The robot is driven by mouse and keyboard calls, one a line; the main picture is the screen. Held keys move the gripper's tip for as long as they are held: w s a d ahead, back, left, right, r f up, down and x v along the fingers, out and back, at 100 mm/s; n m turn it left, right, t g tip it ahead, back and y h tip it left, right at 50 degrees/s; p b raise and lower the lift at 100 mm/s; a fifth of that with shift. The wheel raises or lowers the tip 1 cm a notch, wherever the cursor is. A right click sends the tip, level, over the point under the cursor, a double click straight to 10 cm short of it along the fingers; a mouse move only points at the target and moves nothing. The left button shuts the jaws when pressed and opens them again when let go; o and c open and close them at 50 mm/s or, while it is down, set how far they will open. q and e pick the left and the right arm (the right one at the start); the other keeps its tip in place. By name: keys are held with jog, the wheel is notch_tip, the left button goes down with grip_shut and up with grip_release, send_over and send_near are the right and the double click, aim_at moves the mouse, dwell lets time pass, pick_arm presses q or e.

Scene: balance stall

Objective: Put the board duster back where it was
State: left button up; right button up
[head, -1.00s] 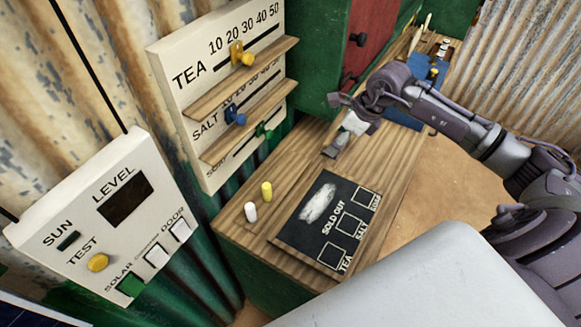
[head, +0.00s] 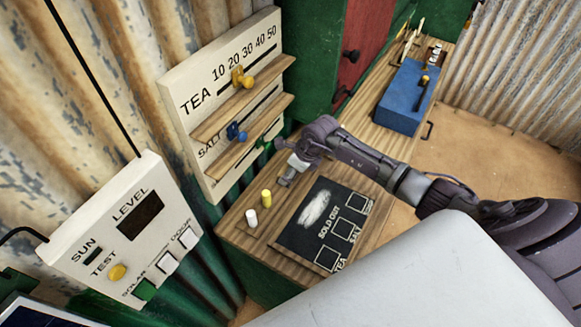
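My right gripper (head: 288,176) comes in from the right, low over the wooden counter (head: 345,153), beside the top-left corner of the black chalkboard (head: 290,234). Its end is pale and grey. I cannot make out whether its fingers are open or closed on something, and I cannot pick out the board duster for certain. The chalkboard reads SOLD OUT, with boxes beside TEA and SALT and a white smudge. A yellow stick (head: 266,197) and a white stick (head: 251,216) stand left of it. My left gripper is not in view.
A slider board (head: 186,93) with wooden ledges and a LEVEL panel (head: 74,250) hang at the left. A blue box (head: 397,110) stands farther back on the counter. A green cabinet (head: 313,60) with a red door stands behind. A large pale surface fills the lower right.

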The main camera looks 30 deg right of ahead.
jog(key=o, duration=1)
jog(key=shift+f, duration=0.1)
jog(key=shift+f, duration=0.1)
jog(key=b+v, duration=0.3)
jog(key=v, duration=0.1)
jog(key=shift+s+d+r+b, duration=0.15)
jog(key=shift+r+b, duration=0.05)
jog(key=shift+b, duration=0.1)
jog(key=b+v, duration=0.1)
jog(key=v, duration=0.8)
jog(key=shift+r, duration=0.15)
